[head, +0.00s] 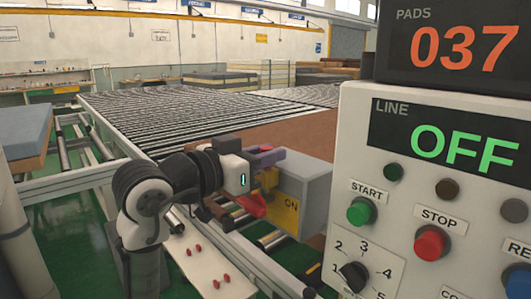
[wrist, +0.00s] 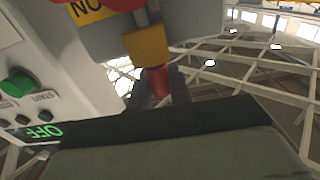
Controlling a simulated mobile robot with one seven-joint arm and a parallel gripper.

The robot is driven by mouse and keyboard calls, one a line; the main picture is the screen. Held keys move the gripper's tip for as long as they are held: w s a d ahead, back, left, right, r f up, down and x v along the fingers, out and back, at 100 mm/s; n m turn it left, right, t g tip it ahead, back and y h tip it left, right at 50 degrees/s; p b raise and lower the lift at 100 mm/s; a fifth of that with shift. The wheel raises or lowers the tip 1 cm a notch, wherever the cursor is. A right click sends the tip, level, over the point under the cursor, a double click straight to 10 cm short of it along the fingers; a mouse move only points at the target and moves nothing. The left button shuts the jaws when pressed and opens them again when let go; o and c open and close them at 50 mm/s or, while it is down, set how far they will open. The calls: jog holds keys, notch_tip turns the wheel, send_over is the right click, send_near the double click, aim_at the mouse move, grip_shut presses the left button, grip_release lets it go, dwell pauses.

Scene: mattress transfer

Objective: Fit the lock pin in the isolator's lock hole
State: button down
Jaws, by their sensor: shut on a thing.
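The isolator is a grey box (head: 306,195) with a yellow ON plate (head: 290,205) and a red handle (head: 252,206). A yellow block (head: 269,178) juts out above the handle; it shows in the wrist view (wrist: 146,45) too. My gripper (head: 268,157), with purplish fingers, is just above this block. In the wrist view, my gripper (wrist: 161,88) is shut on a red lock pin (wrist: 158,78), whose end meets the yellow block in the picture. I cannot tell whether the pin is in the lock hole; the hole is hidden.
A white tray (head: 206,262) with several red pins lies below my arm. A control panel (head: 400,180) with START and STOP buttons and an OFF display stands close on the right. A roller conveyor (head: 160,112) and a brown surface (head: 312,172) lie behind.

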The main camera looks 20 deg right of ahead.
jog(key=shift+f, duration=0.25)
jog(key=c, duration=1.2)
grip_release()
jog(key=b+v, duration=0.2)
jog(key=v, duration=1.1)
jog(key=shift+s+a+r+b, duration=0.1)
jog(key=shift+a+b, duration=0.3)
